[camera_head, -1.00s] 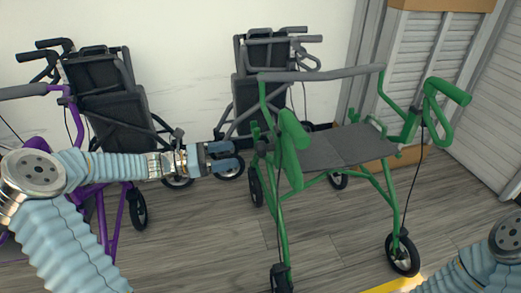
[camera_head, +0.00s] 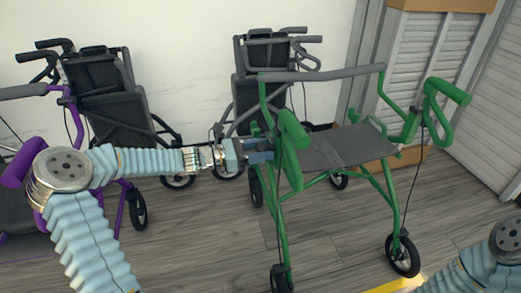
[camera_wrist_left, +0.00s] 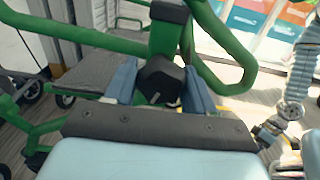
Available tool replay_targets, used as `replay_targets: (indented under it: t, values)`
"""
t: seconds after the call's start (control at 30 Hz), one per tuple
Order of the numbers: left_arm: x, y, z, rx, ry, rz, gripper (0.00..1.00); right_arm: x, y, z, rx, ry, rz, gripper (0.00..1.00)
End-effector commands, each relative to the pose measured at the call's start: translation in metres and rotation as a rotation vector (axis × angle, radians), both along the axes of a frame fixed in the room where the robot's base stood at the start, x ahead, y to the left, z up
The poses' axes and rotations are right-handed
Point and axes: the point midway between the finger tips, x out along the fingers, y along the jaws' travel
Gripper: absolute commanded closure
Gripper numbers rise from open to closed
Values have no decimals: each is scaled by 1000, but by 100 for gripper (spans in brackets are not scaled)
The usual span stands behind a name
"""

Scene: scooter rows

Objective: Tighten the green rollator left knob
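The green rollator (camera_head: 289,215) stands right of centre in the head view. Its left knob (camera_wrist_left: 161,80) is black and shows in the middle of the left wrist view, on a green upright tube. My left gripper (camera_head: 258,150) is at the near left side of the frame, just behind the green handle. In the left wrist view its two blue fingers (camera_wrist_left: 160,88) stand apart, one on each side of the knob. A thin gap shows beside the right finger; contact with the left one is unclear.
A purple rollator (camera_head: 121,215) stands at the left. Two folded dark wheelchairs (camera_head: 112,95) are along the back wall, one partly behind the green rollator. Louvred panels (camera_head: 410,70) stand at the right. Bare wooden floor (camera_head: 205,240) lies in front.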

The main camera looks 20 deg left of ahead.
Motion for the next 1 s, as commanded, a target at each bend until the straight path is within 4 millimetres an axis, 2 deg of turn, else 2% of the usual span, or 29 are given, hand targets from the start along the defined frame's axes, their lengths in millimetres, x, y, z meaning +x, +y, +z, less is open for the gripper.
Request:
replay_targets:
  t: [0.03, 0.23, 0.67, 1.0]
  values:
    - [0, 0, 0, 0, 0, 0, 54, 0, 0, 0, 0, 0, 0, 39]
    - [0, 0, 0, 1, 1, 0, 83, 0, 0, 0, 0, 0, 0, 39]
    - [-1, 0, -3, 23, -25, 0, 84, 0, -1, -3, -1, 0, -1, 39]
    - [0, 1, -6, 151, -199, 0, 84, 2, -5, -18, -8, -3, -8, 39]
